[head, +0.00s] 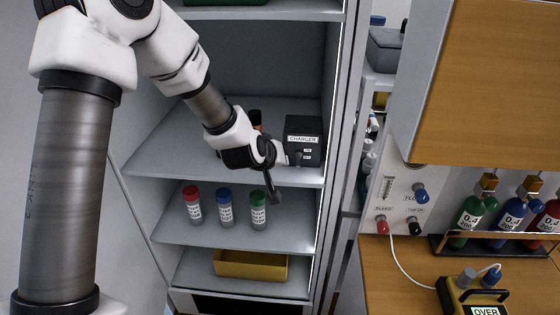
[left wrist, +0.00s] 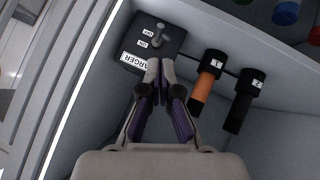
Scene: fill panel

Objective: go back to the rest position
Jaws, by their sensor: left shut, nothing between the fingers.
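My left gripper (head: 275,196) reaches into the open shelf cabinet, in front of the middle shelves. In the left wrist view its two fingers (left wrist: 160,80) are together with nothing between them. The black box labelled CHARGER (head: 304,137) stands just right of the gripper in the head view. It also shows beyond the fingertips in the left wrist view (left wrist: 147,40). I cannot tell whether they touch. My right gripper is in neither view.
An orange cylinder (left wrist: 205,82) and a black one (left wrist: 240,105) stand beside the charger. Red (head: 193,205), blue (head: 226,208) and green (head: 258,211) capped bottles stand one shelf below, above a yellow bin (head: 250,265). A wooden bench (head: 385,275) lies to the right.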

